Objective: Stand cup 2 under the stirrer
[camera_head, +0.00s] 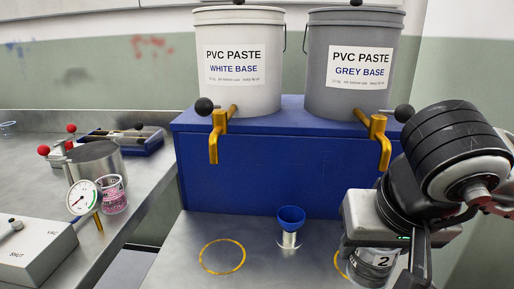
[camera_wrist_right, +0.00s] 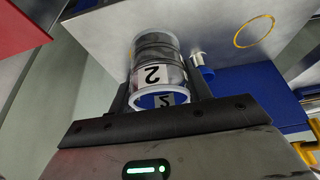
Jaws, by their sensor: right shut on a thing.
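Cup 2 (camera_head: 372,264) is a clear cup with a white label marked 2, at the lower right of the head view. My right gripper (camera_head: 398,258) is shut on it, partly covering it. In the right wrist view, cup 2 (camera_wrist_right: 158,76) sits between the two dark fingers (camera_wrist_right: 160,100), its rim towards the camera. Its base is at or close above the metal bench; I cannot tell whether it touches. I cannot make out a stirrer for certain in either view. My left gripper is not in view.
A white paste bucket (camera_head: 238,90) and a grey one (camera_head: 350,95) stand on a blue block (camera_head: 270,150) with brass taps. A blue cup-shaped piece (camera_head: 291,217) stands near an empty yellow ring (camera_head: 222,257). A pot (camera_head: 95,160) and a pink-filled cup (camera_head: 113,194) are at left.

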